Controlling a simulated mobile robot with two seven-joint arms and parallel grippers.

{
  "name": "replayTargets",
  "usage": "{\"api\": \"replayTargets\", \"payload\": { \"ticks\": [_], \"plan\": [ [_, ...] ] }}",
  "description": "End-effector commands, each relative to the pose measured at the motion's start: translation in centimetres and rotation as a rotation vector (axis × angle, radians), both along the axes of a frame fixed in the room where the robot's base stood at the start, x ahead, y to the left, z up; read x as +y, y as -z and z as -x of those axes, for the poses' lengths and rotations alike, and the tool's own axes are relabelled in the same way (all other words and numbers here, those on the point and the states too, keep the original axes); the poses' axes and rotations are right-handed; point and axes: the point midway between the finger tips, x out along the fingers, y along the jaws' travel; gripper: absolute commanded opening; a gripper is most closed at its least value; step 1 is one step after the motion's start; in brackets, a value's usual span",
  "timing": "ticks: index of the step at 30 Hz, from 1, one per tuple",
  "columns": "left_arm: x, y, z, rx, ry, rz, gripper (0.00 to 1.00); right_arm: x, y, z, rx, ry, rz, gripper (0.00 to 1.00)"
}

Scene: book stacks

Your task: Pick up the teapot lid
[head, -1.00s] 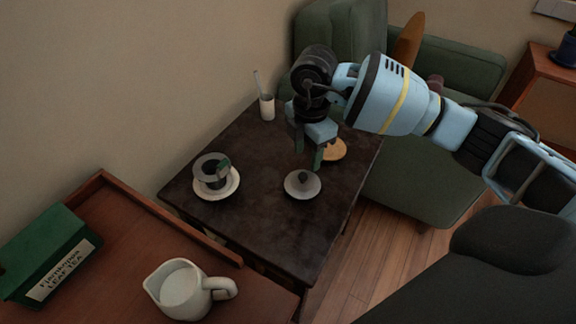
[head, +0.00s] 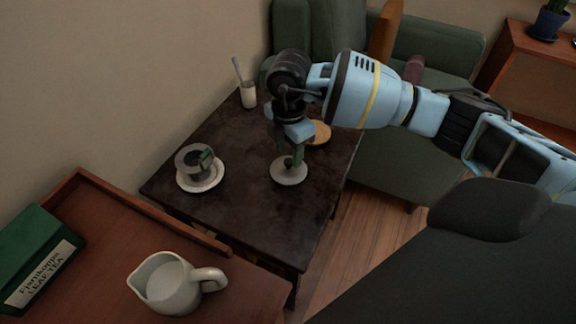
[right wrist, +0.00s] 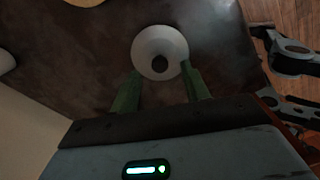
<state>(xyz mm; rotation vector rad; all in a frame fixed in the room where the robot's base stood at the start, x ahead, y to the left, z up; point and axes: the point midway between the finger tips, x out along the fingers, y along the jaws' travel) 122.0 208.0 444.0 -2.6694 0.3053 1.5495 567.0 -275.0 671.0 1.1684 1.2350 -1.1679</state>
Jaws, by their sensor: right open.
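The teapot lid (head: 289,173) is a pale grey disc with a dark round knob. It lies on the dark table (head: 240,215), knob up. My right gripper (head: 293,160) points down close above the lid, its green fingers around or just beside the knob in the head view. In the right wrist view the lid (right wrist: 148,47) lies past the tips of the two spread fingers (right wrist: 159,84), with the knob centred between them. The right gripper is open and empty. My left gripper is not in view.
A cup on a saucer (head: 217,183) stands left of the lid. A white holder (head: 248,96) and a round tan disc (head: 319,132) are farther back. A white pitcher (head: 168,284) and green tea box (head: 38,262) are on the brown tray table in front.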

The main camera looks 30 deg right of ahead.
Motion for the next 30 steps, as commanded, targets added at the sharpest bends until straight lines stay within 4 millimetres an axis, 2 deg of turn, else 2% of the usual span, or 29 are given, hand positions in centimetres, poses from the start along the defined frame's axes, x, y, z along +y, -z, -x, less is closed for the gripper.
{"api": "replayTargets", "payload": {
  "ticks": [1,4,12,23,30],
  "plan": [
    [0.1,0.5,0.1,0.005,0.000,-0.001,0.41,0.0,1.1,0.0,0.005,0.000,0.001,0.46],
    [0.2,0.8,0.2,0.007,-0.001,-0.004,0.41,0.0,2.4,0.0,0.004,0.000,0.000,0.46],
    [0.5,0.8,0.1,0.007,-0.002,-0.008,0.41,0.0,2.6,0.0,0.000,0.000,0.000,0.46],
    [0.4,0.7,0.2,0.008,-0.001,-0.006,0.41,0.0,2.6,0.0,0.000,0.000,0.000,0.00],
    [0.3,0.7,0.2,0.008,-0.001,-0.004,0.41,0.0,2.6,0.0,0.000,0.000,0.000,0.00]
  ]
}}
